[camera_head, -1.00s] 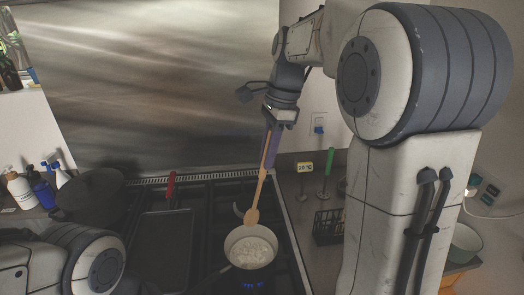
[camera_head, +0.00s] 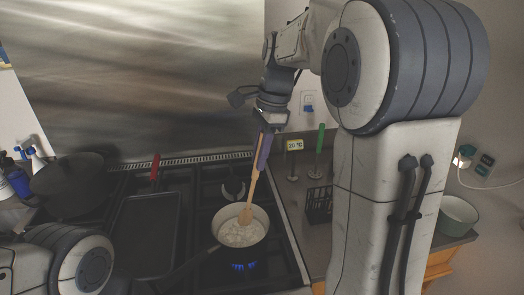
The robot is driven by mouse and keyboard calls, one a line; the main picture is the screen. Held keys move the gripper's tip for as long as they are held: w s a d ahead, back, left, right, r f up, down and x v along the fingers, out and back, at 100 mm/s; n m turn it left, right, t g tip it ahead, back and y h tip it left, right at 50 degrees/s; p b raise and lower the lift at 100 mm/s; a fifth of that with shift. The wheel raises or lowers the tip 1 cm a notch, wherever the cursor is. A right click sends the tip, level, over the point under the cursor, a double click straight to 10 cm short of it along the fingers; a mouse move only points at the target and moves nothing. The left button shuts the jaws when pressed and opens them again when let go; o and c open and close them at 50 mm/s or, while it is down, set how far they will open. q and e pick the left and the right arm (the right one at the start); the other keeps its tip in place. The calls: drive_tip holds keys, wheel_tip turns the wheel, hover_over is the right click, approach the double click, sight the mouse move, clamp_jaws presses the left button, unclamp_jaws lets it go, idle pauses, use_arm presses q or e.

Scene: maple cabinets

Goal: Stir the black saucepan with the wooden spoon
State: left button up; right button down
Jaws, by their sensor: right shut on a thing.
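The saucepan (camera_head: 262,219) stands on a burner at the right of the hob, with a pale inside, pale lumpy contents and a dark handle toward the lower left. My right gripper (camera_head: 265,130) is above and beyond the pan, shut on the upper end of the wooden spoon (camera_head: 252,187). The spoon slants down to the left, its head inside the pan opening at the contents. I cannot tell how deep it reaches. My left arm shows at the lower left, but its gripper is out of view.
A dark griddle (camera_head: 147,235) and a black frying pan (camera_head: 68,185) lie to the left. On the right counter are a black wire basket (camera_head: 318,204), a green-handled utensil (camera_head: 320,138) and a green bowl (camera_head: 458,213).

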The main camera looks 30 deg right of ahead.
sight(256, 174)
drive_tip(key=shift+w+a+f+b, duration=0.1)
drive_tip(key=shift+a+f+b, duration=0.1)
drive_tip(key=shift+f+b, duration=0.6)
drive_tip(key=shift+a+f+b, duration=0.2)
drive_tip(key=shift+f+b, duration=0.1)
drive_tip(key=shift+f, duration=1.05)
drive_tip(key=shift+w+a+f+b, duration=0.1)
drive_tip(key=shift+a+f+b, duration=0.1)
drive_tip(key=shift+f+b, duration=0.6)
drive_tip(key=shift+f, duration=0.25)
drive_tip(key=shift+d+p, duration=0.1)
drive_tip(key=shift+p, duration=0.2)
